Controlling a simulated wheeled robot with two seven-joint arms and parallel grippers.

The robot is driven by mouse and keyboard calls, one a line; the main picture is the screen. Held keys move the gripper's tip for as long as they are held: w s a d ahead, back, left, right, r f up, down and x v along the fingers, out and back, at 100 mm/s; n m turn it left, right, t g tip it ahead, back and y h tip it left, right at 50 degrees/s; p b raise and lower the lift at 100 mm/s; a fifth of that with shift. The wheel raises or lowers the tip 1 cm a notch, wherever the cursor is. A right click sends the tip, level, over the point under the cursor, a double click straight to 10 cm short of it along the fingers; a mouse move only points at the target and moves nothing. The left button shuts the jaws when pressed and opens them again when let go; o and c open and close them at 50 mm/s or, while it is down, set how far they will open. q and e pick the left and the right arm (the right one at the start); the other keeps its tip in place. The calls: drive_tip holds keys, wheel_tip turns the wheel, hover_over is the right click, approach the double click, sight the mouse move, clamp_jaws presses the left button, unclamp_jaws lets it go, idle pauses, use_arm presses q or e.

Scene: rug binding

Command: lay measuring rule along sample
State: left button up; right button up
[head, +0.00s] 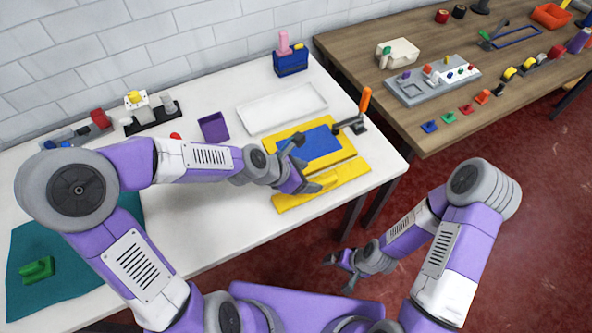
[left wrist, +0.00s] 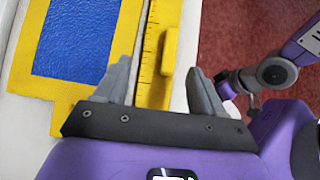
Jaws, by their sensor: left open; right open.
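The sample is a blue textured panel (head: 322,143) inside a yellow border (head: 345,152) on the white table; the panel also shows in the left wrist view (left wrist: 75,38). The yellow measuring rule (head: 345,178) lies along the table's front edge, beside the border. In the left wrist view the rule (left wrist: 150,55) has dark tick marks and a raised yellow grip (left wrist: 168,70). A narrow white gap separates it from the border. My left gripper (head: 304,165) is open over the rule, with fingers either side of it. My right gripper (head: 338,273) is open and empty, beyond the table's front edge.
A tool with an orange handle (head: 365,100) stands at the border's right end. A white tray (head: 282,108) and purple bin (head: 213,127) lie behind. A wooden table (head: 430,120) with parts stands at right. Red floor (head: 500,145) lies between my right arm and that table.

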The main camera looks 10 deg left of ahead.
use_arm(q)
drive_tip(key=shift+p+v, duration=0.4)
drive_tip(key=shift+v, duration=2.05)
drive_tip(key=shift+s, duration=0.1)
